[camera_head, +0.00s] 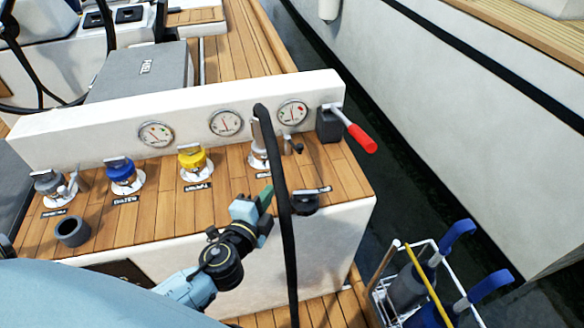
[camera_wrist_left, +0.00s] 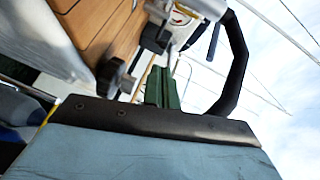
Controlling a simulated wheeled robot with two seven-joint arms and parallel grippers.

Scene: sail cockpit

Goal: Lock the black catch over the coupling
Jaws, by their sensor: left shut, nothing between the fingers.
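The coupling (camera_head: 258,148) is a pale upright fitting on the wooden deck below the gauges, with the black hose (camera_head: 279,170) arching from its top. A small black catch (camera_head: 294,146) sticks out from its right side; whether it is locked I cannot tell. In the left wrist view, the hose (camera_wrist_left: 239,60) curves down the right side. My left gripper (camera_head: 265,198) has green fingers, shut and empty, in front of and below the coupling, left of the hose. The fingers also show in the wrist view (camera_wrist_left: 162,88). My right gripper is out of view.
A blue cap (camera_head: 120,172) and a yellow cap (camera_head: 193,160) stand to the left. A black fitting with a lever (camera_head: 306,200) lies right of the hose. A red-handled lever (camera_head: 358,135) juts out at the right. A white rack (camera_head: 378,292) stands lower right.

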